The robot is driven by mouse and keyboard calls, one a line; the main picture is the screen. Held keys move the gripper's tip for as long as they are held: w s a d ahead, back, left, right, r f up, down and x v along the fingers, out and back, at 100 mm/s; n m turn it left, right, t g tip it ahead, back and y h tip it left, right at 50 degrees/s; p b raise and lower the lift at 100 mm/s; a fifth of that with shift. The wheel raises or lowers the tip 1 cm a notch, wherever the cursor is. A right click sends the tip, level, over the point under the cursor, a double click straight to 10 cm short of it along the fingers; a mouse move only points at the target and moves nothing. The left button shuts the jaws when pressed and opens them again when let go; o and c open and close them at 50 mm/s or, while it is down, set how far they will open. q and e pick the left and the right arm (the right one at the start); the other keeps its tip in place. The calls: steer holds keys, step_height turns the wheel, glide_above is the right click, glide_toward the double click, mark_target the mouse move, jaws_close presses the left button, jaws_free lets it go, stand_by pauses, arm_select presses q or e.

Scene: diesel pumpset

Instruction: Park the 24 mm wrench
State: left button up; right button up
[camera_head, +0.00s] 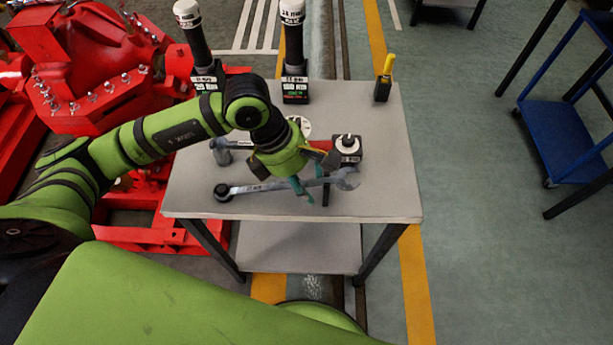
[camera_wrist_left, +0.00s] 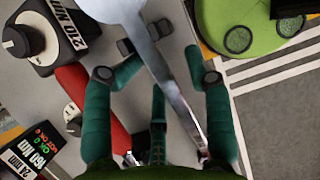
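The wrench (camera_head: 275,186), grey with a label on its shaft, lies across the front of the grey table. Its open jaw is at the right, its dark round end (camera_head: 223,192) at the left. My left gripper (camera_head: 308,188) is at its shaft, nearer the jaw, with teal fingers on both sides. In the left wrist view the wrench (camera_wrist_left: 165,65) passes between the bent fingers (camera_wrist_left: 160,62) of my left gripper. I cannot tell whether the fingers press on it or whether it is clear of the tabletop. My right gripper is not in view.
A block with a black knob (camera_head: 347,146) stands behind the jaw; the wrist view shows its 210 Nm label. Two labelled black-and-white tools (camera_head: 292,50) (camera_head: 196,40) and a yellow-handled tool (camera_head: 386,75) stand at the back. Another metal tool (camera_head: 221,152) lies left. The table's right side (camera_head: 390,180) is clear.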

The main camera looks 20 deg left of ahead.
arm_select(q)
steer(key=v, duration=0.8)
steer(key=shift+f, duration=0.1)
stand_by(0.4)
